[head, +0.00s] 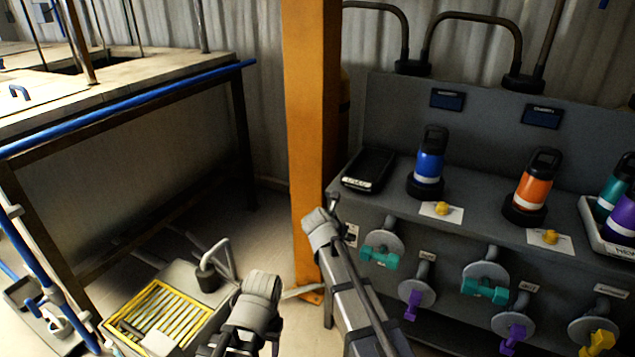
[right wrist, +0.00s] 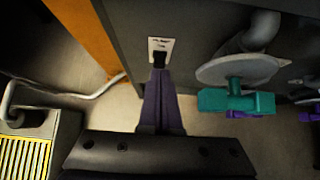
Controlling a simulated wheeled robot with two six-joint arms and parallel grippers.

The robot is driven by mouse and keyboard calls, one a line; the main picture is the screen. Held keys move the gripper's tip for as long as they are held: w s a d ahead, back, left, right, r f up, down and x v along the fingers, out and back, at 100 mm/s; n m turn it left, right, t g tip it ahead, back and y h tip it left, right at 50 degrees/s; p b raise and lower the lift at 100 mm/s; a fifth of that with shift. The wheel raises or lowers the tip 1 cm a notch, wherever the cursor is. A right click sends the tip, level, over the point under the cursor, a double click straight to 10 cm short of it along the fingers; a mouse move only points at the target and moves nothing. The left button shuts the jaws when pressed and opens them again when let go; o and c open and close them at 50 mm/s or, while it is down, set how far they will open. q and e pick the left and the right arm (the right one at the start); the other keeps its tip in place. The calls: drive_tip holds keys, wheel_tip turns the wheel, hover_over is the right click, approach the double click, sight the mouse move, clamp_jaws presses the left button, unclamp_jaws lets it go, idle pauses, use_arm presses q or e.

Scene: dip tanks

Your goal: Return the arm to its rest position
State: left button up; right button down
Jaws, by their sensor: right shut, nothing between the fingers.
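My right gripper (right wrist: 160,72) is shut and empty. In the right wrist view its fingers point at a small white label (right wrist: 162,48) on the side of the grey cabinet, beside a valve with a teal handle (right wrist: 236,101). I cannot tell whether the fingertips touch the cabinet. In the head view my right arm reaches up from the bottom centre to the cabinet's left end. Part of my left arm shows at the bottom, left of it; its gripper is not in view.
The grey cabinet (head: 450,205) carries a blue bottle (head: 429,160), an orange bottle (head: 533,185) and a black tray (head: 369,170). Valves with teal, purple and yellow handles jut from its front. An orange post (head: 308,110) stands close left. A yellow grate (head: 160,315) lies lower left.

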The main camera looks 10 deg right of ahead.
drive_tip(key=s+a+r+m+g+y+p, duration=0.1)
drive_tip(key=s+a+r+m+g+p, duration=0.1)
drive_tip(key=s+a+r+m+p, duration=0.2)
drive_tip(key=s+a+r+m+g+y+p, duration=0.1)
drive_tip(key=s+a+r+m+g+p, duration=0.2)
drive_tip(key=s+m+p, duration=0.7)
drive_tip(key=s+a+r+m+g+y+p, duration=0.2)
drive_tip(key=s+a+r+m+p, duration=0.3)
drive_tip(key=s+m, duration=0.6)
drive_tip(key=s+r+p, duration=0.2)
drive_tip(key=s, duration=0.4)
drive_tip(key=shift+a+r+g, duration=0.15)
drive_tip(key=shift+r+g, duration=0.05)
drive_tip(key=shift+g, duration=0.2)
